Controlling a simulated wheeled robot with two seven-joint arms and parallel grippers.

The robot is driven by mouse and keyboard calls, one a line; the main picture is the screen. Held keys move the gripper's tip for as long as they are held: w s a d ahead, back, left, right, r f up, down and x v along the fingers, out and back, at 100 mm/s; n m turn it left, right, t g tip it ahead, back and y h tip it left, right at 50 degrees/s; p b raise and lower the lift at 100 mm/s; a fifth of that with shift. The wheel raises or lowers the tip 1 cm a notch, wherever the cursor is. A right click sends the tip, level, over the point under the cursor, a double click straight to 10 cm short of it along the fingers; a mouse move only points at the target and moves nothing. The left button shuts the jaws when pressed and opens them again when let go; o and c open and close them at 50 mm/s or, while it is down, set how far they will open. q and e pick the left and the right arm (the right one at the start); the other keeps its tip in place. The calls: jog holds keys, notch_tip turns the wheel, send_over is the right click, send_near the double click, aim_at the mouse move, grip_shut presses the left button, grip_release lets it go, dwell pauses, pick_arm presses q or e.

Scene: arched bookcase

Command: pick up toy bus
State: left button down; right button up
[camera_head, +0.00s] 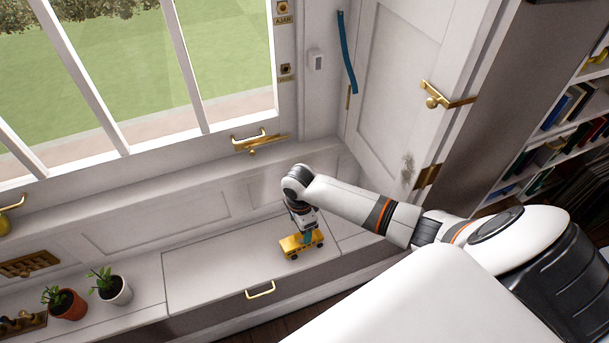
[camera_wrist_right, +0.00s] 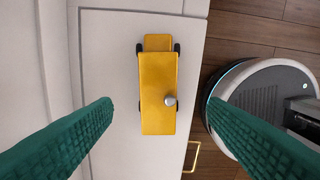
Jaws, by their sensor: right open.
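The yellow toy bus (camera_head: 297,243) stands on the white window bench (camera_head: 215,271), near its right part. My right gripper (camera_head: 305,233) is directly over the bus, pointing down. In the right wrist view the bus (camera_wrist_right: 158,95) lies between the two green fingers (camera_wrist_right: 158,106), which are wide apart, one on each side with a gap. The fingers do not touch the bus in that view. How far above the bench the fingertips are is hard to tell. My left gripper is not in view.
Two potted plants, one in a terracotta pot (camera_head: 67,304) and one in a white pot (camera_head: 117,292), stand left on the bench. A brass handle (camera_head: 260,290) is on the bench front. The window wall (camera_head: 190,150) rises behind; a bookcase (camera_head: 560,120) stands at the right.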

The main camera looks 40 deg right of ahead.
aim_at(301, 238)
notch_tip(301, 238, down, 5)
jog(key=shift+r+b, duration=0.15)
jog(key=shift+b, duration=0.2)
jog(key=f, duration=0.2)
jog(key=d+f+b, duration=0.1)
jog(key=f, duration=0.1)
jog(key=shift+d+f, duration=0.1)
jog(key=shift+d, duration=0.1)
jog(key=shift+f, duration=0.5)
jog(key=c, duration=1.2)
jog(key=shift+r, duration=0.15)
